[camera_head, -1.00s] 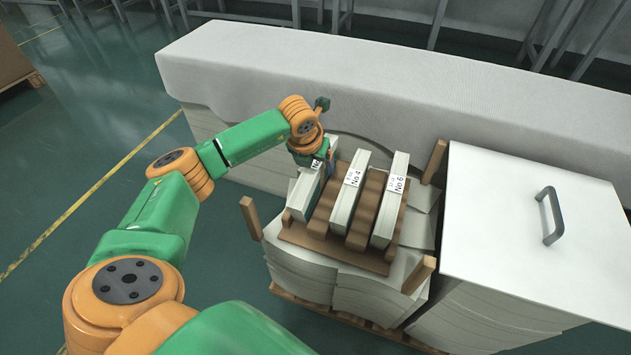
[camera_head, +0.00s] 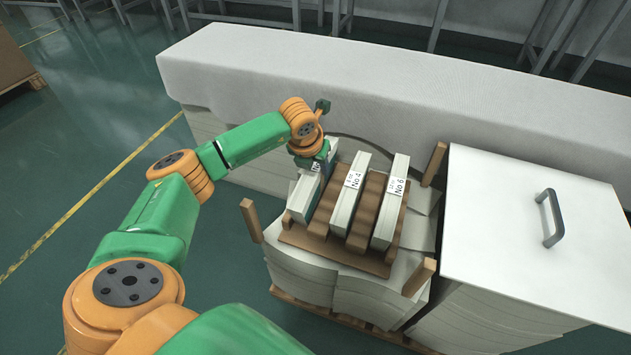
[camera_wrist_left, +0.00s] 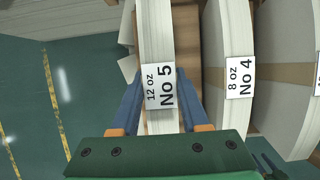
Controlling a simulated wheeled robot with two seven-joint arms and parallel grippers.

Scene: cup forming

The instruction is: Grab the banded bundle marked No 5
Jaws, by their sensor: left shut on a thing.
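The bundle marked No 5 (camera_head: 301,199) is a white stack at the left end of the row in the head view. In the left wrist view its label (camera_wrist_left: 160,88) reads "12 oz No 5". My left gripper (camera_head: 323,160) is shut on this bundle near its far end. My right gripper is not in view.
The No 4 bundle (camera_head: 346,205) and the No 6 bundle (camera_head: 391,215) stand to the right, with brown dividers between. Wooden posts (camera_head: 419,277) rise at the pallet corners. A white-topped box with a handle (camera_head: 552,218) is at right; a long covered stack (camera_head: 400,90) lies behind.

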